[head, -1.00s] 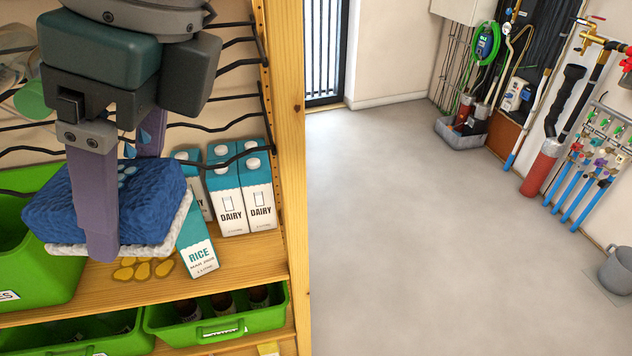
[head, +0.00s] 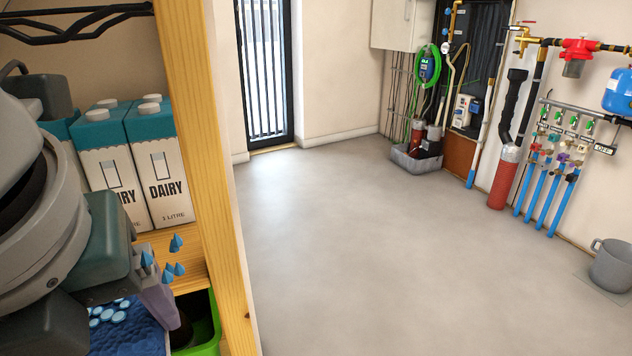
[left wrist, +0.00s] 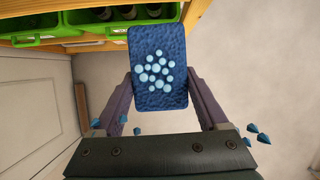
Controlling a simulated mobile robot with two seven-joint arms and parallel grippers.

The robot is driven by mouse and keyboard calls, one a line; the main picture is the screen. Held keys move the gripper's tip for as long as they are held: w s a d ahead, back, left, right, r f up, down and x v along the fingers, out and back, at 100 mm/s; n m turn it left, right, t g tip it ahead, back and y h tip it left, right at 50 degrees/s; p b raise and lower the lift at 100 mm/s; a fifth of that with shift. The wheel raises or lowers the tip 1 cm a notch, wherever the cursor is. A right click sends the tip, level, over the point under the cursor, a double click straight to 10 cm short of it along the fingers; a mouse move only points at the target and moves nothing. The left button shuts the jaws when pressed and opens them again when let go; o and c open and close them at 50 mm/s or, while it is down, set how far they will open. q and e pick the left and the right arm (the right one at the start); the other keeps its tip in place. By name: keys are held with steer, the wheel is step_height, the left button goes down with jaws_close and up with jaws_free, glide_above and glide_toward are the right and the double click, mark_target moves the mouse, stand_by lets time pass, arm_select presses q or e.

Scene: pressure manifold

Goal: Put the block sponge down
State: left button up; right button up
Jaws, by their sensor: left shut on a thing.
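The block sponge is blue and rough, with pale blue round spots on its face. It shows in the left wrist view (left wrist: 158,92) between the two purple fingers of my left gripper (left wrist: 160,88), which is shut on it. In the head view the sponge (head: 125,328) is partly cut off at the bottom left, under my left gripper (head: 155,305). Blue drop shapes (head: 170,268) hang in the air around the gripper. Its far side is hidden. My right gripper is not in view.
Dairy cartons (head: 155,165) stand on the wooden shelf at the left, behind the shelf post (head: 200,160). A green bin (head: 205,325) is below them. The grey floor (head: 380,260) is open to the right. A grey bucket (head: 612,268) and pipework stand by the right wall.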

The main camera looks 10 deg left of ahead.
arm_select(q)
steer(key=shift+w+d+f, duration=0.1)
steer(key=shift+w+f, duration=0.05)
steer(key=shift+f, duration=0.55)
steer(key=shift+w+f+m+b, duration=0.1)
steer(key=shift+w+m+b, duration=0.2)
steer(key=w+a+b, duration=0.1)
steer(key=w+a, duration=0.2)
steer(key=w, duration=0.2)
steer(key=w+a+b, duration=0.1)
steer(key=w+a, duration=0.3)
steer(key=w, duration=0.1)
steer(key=w+a+f+b, duration=0.1)
steer(key=w+a, duration=0.2)
steer(key=w, duration=0.3)
steer(key=shift+w+a+f+b, duration=0.1)
steer(key=shift+a+b, duration=0.05)
steer(key=shift+b, duration=0.2)
step_height(320, 180, down, 6)
steer(key=shift+r+b, duration=0.25)
steer(key=shift+b, duration=0.8)
steer(key=shift+w+f, duration=0.1)
steer(key=shift+f, duration=0.05)
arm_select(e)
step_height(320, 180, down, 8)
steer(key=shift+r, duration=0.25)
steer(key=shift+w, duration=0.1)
arm_select(q)
steer(key=o, duration=1.1)
